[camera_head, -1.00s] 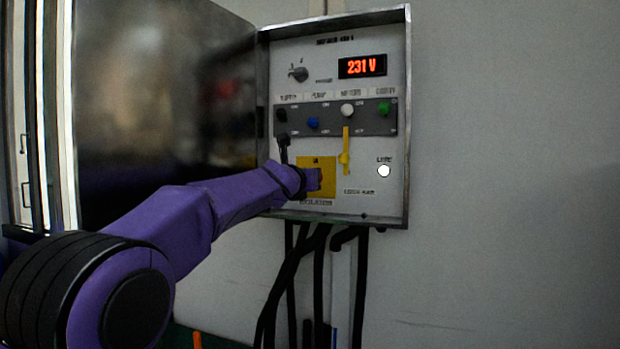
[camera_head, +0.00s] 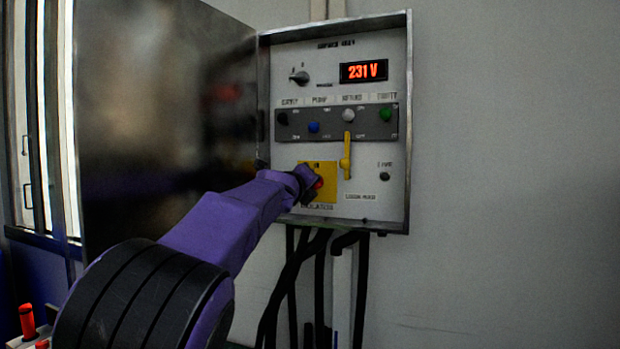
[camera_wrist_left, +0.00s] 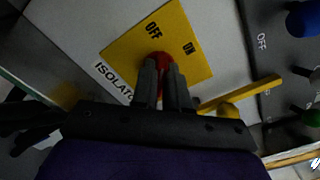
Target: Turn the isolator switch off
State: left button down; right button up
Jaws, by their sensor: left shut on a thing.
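The isolator switch is a red knob (camera_head: 318,183) on a yellow plate (camera_head: 328,168) at the lower left of the open panel. My left gripper (camera_head: 312,184) reaches it from the left. In the left wrist view, the fingers (camera_wrist_left: 164,80) are shut on the red knob (camera_wrist_left: 160,58), most of which they hide. The yellow plate (camera_wrist_left: 125,48) there reads OFF and ON, both beyond the knob. I cannot tell exactly which label the knob points at. The lamp (camera_head: 385,176) at the panel's right is dark. My right gripper is not in view.
A yellow lever (camera_head: 346,155) hangs close to the right of the plate. A grey strip (camera_head: 335,123) above carries coloured knobs. The display (camera_head: 364,70) reads 231 V. The cabinet door (camera_head: 165,100) stands open on the left; black cables (camera_head: 318,290) hang below.

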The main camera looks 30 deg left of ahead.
pick_arm(q)
jog(key=n+p, duration=0.2)
jog(key=n, duration=0.2)
jog(key=shift+r+n, duration=0.15)
jog(key=shift+n, duration=0.15)
jog(key=shift+n+p, duration=1.15)
jog(key=shift+n, duration=0.85)
jog(key=c, duration=1.2)
grip_release()
jog(key=shift+f, duration=0.2)
jog(key=shift+c, duration=0.2)
jog(key=shift+o, duration=0.5)
jog(key=shift+w+f, duration=0.1)
jog(key=shift+d, duration=0.1)
